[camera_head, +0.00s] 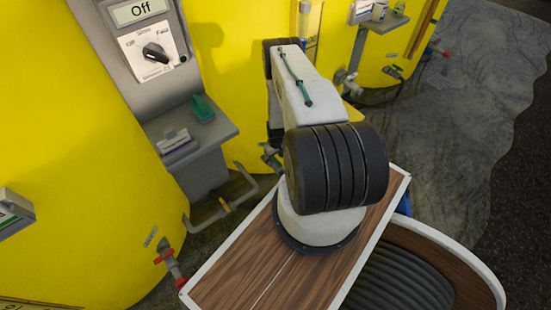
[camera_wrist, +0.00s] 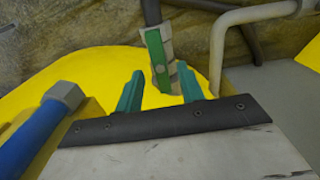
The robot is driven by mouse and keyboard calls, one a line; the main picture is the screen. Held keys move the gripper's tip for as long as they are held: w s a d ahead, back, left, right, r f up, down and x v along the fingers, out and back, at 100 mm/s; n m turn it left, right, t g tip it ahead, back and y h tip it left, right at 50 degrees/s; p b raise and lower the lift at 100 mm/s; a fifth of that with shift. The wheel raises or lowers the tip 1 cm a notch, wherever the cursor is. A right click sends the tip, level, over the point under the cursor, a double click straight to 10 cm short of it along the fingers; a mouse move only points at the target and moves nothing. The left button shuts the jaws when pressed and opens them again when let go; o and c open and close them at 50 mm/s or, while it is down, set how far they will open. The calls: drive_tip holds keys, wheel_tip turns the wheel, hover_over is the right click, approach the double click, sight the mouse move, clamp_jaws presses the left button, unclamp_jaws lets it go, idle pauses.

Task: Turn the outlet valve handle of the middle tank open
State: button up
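In the wrist view, my gripper (camera_wrist: 160,92) has two green fingers, spread apart with nothing between them. A green valve handle (camera_wrist: 156,48) on a grey valve body (camera_wrist: 169,46) is just beyond the fingertips, roughly in line with the gap. I cannot tell whether the fingers touch it. A yellow tank surface (camera_wrist: 95,82) lies behind the fingers. In the head view, my arm stands before the middle yellow tank (camera_head: 232,75) and hides my gripper. A small valve (camera_head: 270,156) shows partly beside my arm, low on that tank.
In the wrist view, a blue pipe with a grey nut (camera_wrist: 62,95) is left and a bent grey pipe (camera_wrist: 218,42) right. In the head view, a control panel (camera_head: 125,45) with a shelf and a red-handled valve (camera_head: 170,262) stand left. Open floor (camera_head: 465,120) is right.

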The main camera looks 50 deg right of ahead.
sight(276, 160)
drive_tip(key=shift+r, duration=3.15)
